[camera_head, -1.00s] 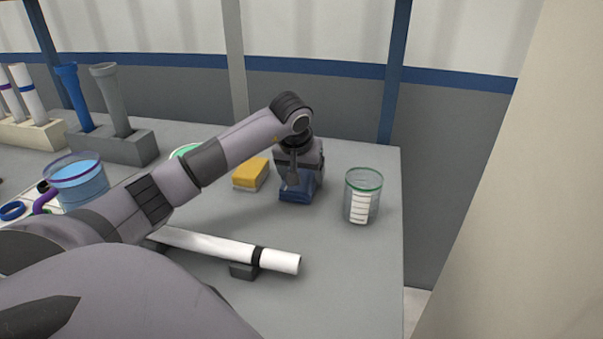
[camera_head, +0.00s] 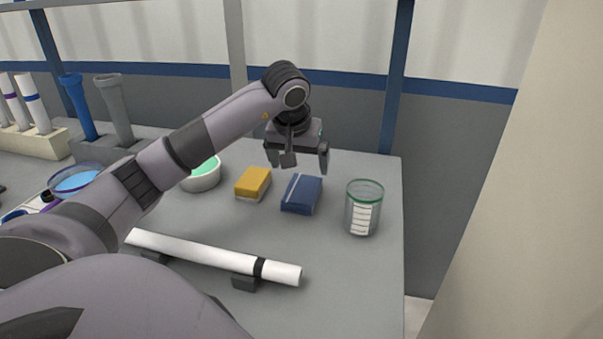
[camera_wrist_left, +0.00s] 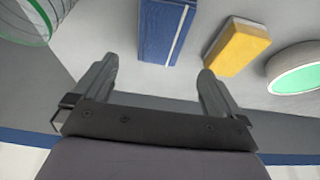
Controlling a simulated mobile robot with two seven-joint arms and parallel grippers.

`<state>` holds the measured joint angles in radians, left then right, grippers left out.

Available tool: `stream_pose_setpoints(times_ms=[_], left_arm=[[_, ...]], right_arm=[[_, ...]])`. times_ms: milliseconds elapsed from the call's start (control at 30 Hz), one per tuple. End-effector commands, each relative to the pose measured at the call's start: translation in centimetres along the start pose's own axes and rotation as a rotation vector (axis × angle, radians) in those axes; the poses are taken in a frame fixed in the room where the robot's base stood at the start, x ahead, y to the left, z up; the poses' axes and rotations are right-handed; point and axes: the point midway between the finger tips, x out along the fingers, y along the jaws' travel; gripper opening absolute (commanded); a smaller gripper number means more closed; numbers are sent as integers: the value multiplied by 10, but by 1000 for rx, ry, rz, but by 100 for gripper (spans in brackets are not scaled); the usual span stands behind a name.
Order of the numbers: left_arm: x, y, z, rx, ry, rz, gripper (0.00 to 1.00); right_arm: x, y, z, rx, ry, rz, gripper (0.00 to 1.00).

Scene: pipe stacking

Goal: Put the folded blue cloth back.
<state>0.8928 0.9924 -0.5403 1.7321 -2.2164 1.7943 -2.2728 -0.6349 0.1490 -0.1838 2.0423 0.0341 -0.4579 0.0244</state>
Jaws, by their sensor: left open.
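The folded blue cloth (camera_head: 303,196) lies flat on the grey table, between the yellow sponge and the clear beaker. A pale stripe runs along it. It also shows at the top of the left wrist view (camera_wrist_left: 164,32). My left gripper (camera_head: 298,167) is open and empty, raised above and behind the cloth, apart from it. In the left wrist view its two fingers (camera_wrist_left: 155,85) are spread with only bare table between them. My right gripper is not in view.
A yellow sponge (camera_head: 253,182) lies left of the cloth; a clear beaker (camera_head: 364,212) with a green rim stands right of it. A white bowl (camera_head: 203,178) with green contents sits further left. A white pipe (camera_head: 205,251) rests on dark supports in front. The table ends right of the beaker.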

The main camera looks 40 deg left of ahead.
Motion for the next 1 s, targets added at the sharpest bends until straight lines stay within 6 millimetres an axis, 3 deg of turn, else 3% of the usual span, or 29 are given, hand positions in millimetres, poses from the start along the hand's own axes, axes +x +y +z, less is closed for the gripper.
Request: stream_pose_setpoints(times_ms=[100, 233, 867, 1000], left_arm=[[-19, 0, -1, 0, 2, 0, 100], [-29, 0, 0, 0, 0, -1, 100], [-32, 0, 0, 0, -1, 0, 100], [-42, 0, -4, 0, -1, 0, 100]], right_arm=[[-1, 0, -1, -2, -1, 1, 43], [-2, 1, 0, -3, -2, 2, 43], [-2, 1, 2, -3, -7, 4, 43], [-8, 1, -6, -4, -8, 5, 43]])
